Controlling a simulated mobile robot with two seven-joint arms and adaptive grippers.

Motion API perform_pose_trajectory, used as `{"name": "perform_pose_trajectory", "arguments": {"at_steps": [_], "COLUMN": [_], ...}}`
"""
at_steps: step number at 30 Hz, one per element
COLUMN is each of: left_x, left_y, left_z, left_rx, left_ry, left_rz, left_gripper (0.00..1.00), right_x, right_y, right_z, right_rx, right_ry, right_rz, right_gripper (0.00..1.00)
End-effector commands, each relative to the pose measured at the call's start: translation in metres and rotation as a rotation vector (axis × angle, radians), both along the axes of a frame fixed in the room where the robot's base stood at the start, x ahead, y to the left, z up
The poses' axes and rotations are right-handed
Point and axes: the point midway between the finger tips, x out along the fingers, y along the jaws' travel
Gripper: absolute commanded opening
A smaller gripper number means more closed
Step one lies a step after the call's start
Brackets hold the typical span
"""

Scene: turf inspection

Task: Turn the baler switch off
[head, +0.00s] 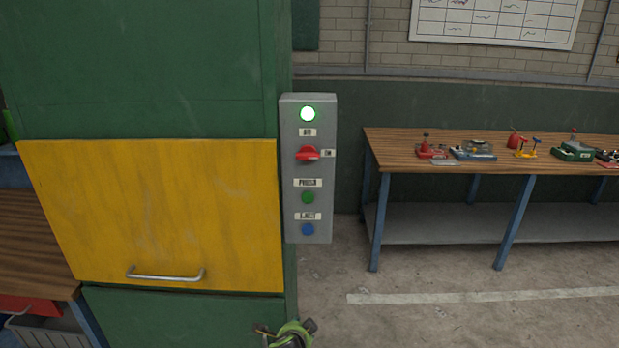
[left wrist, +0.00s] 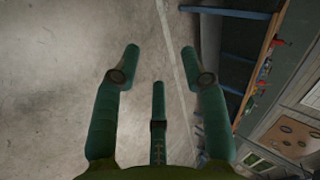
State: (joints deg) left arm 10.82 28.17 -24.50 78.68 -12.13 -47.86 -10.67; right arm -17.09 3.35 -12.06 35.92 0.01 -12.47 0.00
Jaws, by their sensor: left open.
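The baler's grey control box (head: 290,170) is on the right side of the green baler (head: 150,70). Its red switch (head: 307,153) has its handle lying sideways, pointing right towards a small label (head: 328,153) that seems to read ON. Another label (head: 308,132), blurred but apparently OFF, is above the switch. A cut-off green and black gripper part shows at the head view's bottom edge, below the box, apart from the switch.
Below the switch are a green button (head: 308,197) and a blue button (head: 308,229). The baler has a yellow door (head: 160,215) with a metal handle (head: 165,276). A workbench (head: 400,146) with several small tools stands to the right. Floor between is clear.

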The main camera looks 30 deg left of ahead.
Motion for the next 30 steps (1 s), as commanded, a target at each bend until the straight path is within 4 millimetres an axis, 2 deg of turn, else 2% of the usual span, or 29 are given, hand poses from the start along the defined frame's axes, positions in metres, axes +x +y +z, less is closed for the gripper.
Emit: {"name": "perform_pose_trajectory", "arguments": {"at_steps": [1, 2, 3, 5, 6, 9, 12, 15, 18, 22, 30], "left_x": [0.029, 0.040, 0.053, 0.065, 0.069, 0.066, 0.055, 0.045, 0.043, 0.053, 0.085], "left_y": [0.006, 0.008, 0.010, 0.012, 0.013, 0.011, 0.009, 0.007, 0.008, 0.015, 0.034], "left_z": [0.066, 0.099, 0.144, 0.209, 0.250, 0.339, 0.400, 0.434, 0.446, 0.449, 0.448], "left_rx": [0.078, 0.123, 0.183, 0.272, 0.326, 0.445, 0.528, 0.574, 0.593, 0.594, 0.591], "left_ry": [-0.073, -0.109, -0.156, -0.227, -0.271, -0.369, -0.440, -0.480, -0.494, -0.494, -0.493], "left_rz": [-0.028, -0.039, -0.051, -0.060, -0.063, -0.056, -0.040, -0.028, -0.020, -0.017, -0.018], "left_gripper": [0.44, 0.44, 0.44, 0.44, 0.44, 0.44, 0.44, 0.44, 0.44, 0.44, 0.44], "right_x": [0.000, 0.000, 0.000, -0.001, -0.001, -0.002, -0.002, -0.003, -0.003, -0.004, -0.005], "right_y": [-0.003, -0.004, -0.008, -0.015, -0.019, -0.026, -0.028, -0.028, -0.027, -0.023, -0.012], "right_z": [0.010, 0.013, 0.016, 0.022, 0.025, 0.032, 0.037, 0.039, 0.041, 0.049, 0.069], "right_rx": [-0.003, -0.006, -0.011, -0.019, -0.024, -0.034, -0.037, -0.037, -0.036, -0.032, -0.017], "right_ry": [0.000, 0.001, 0.001, 0.002, 0.003, 0.005, 0.007, 0.008, 0.009, 0.010, 0.012], "right_rz": [0.001, 0.000, 0.001, 0.001, 0.000, -0.004, -0.006, -0.006, -0.005, -0.006, -0.003], "right_gripper": [0.00, 0.00, 0.00, 0.00, 0.00, 0.00, 0.00, 0.00, 0.00, 0.00, 0.00]}}
